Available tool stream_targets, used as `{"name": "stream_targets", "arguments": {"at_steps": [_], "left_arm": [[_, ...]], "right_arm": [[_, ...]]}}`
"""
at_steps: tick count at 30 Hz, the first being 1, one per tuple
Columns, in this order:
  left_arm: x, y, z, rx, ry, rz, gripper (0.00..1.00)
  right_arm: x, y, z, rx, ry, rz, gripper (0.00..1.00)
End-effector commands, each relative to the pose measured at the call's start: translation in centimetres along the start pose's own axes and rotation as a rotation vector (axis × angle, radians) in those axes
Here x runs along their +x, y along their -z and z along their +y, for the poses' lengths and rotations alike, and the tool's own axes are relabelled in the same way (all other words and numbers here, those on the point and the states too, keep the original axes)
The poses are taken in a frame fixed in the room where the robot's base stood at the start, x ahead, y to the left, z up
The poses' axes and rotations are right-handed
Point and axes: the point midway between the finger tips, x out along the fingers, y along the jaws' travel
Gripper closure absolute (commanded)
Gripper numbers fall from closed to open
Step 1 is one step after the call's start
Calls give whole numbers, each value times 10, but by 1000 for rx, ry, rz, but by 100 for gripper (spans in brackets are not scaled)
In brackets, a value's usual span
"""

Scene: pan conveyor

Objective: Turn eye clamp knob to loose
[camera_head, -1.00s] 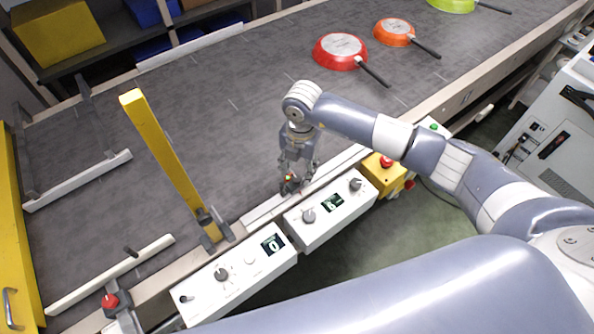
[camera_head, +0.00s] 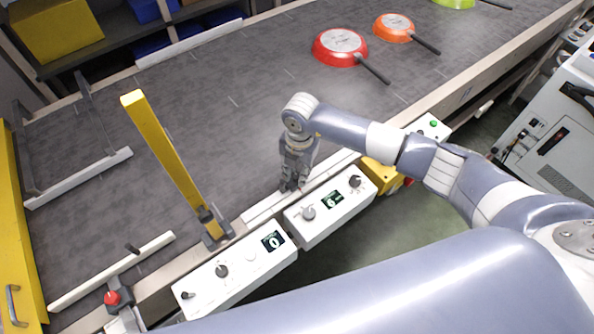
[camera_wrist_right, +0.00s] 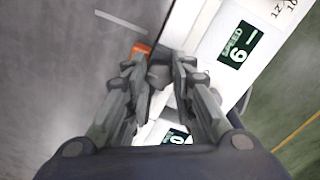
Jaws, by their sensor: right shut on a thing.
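My right gripper (camera_head: 291,187) points down at the conveyor's near edge, behind the white control box with the display reading 6. In the right wrist view its fingers (camera_wrist_right: 160,84) are closed around a small dark grey knob-like part (camera_wrist_right: 158,74), which I take for the eye clamp knob. My left gripper is not in view.
The control box (camera_head: 322,226) with knobs is close to the right gripper; another box (camera_head: 232,273) reads 0. A yellow post (camera_head: 168,160) stands left of the gripper. Red (camera_head: 340,46) and orange (camera_head: 393,27) pans lie farther back. The belt between is clear.

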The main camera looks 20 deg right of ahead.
Motion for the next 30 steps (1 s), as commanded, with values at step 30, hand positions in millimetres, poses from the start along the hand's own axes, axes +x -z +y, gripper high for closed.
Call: {"name": "stream_targets", "arguments": {"at_steps": [30], "left_arm": [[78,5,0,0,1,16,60]], "right_arm": [[4,-2,1,-716,-2,25,100]]}}
